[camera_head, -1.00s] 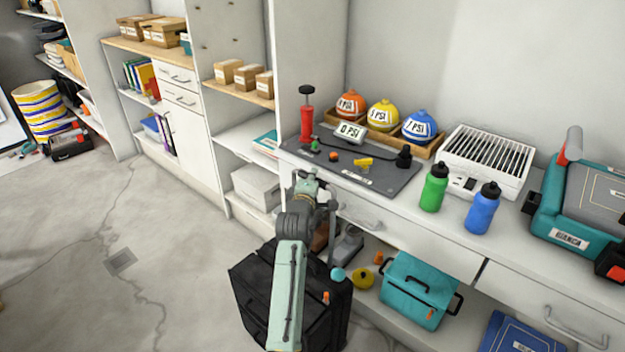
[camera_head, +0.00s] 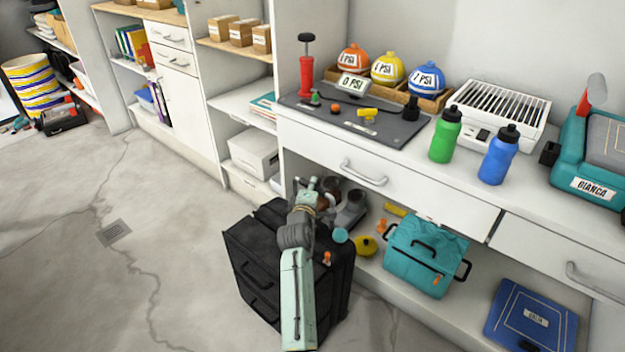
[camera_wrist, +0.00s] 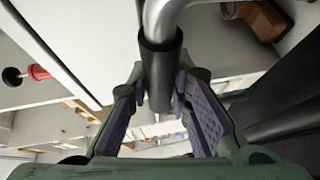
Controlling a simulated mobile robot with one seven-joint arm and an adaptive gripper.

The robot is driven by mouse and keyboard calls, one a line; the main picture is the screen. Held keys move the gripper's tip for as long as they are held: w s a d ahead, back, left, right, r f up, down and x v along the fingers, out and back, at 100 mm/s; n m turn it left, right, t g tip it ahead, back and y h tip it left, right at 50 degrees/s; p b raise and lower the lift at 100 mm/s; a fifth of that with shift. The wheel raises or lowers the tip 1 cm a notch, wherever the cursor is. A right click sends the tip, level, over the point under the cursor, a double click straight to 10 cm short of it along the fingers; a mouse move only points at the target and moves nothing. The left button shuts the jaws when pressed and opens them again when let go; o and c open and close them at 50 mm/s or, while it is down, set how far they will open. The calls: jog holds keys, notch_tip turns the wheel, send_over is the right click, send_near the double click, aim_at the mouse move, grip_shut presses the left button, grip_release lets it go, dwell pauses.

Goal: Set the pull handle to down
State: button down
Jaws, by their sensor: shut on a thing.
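The pull handle shows in the wrist view as a bent metal tube with a black grip (camera_wrist: 160,65). My gripper (camera_wrist: 160,95) is shut on this grip, one purple-padded finger on each side. In the head view my gripper (camera_head: 313,188) is low, just above the top of the black case (camera_head: 265,270) on the floor. My arm hides part of the case, and the handle cannot be made out clearly there.
The white counter with its drawer handle (camera_head: 364,174) stands right behind my gripper. A teal bag (camera_head: 425,262) and a yellow round thing (camera_head: 366,246) lie on the low shelf to the right.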

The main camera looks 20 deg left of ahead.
jog(key=shift+f+b, duration=0.7)
jog(key=shift+f, duration=1.05)
jog(key=c, duration=1.4)
grip_release()
jog(key=shift+c, duration=0.2)
notch_tip(320, 180, up, 10)
jog(key=shift+r, duration=0.2)
jog(key=p+v, duration=0.6)
jog(key=v, duration=0.6)
jog(key=shift+s, duration=0.25)
jog(key=shift+f+p, duration=0.1)
jog(key=shift+p, duration=0.2)
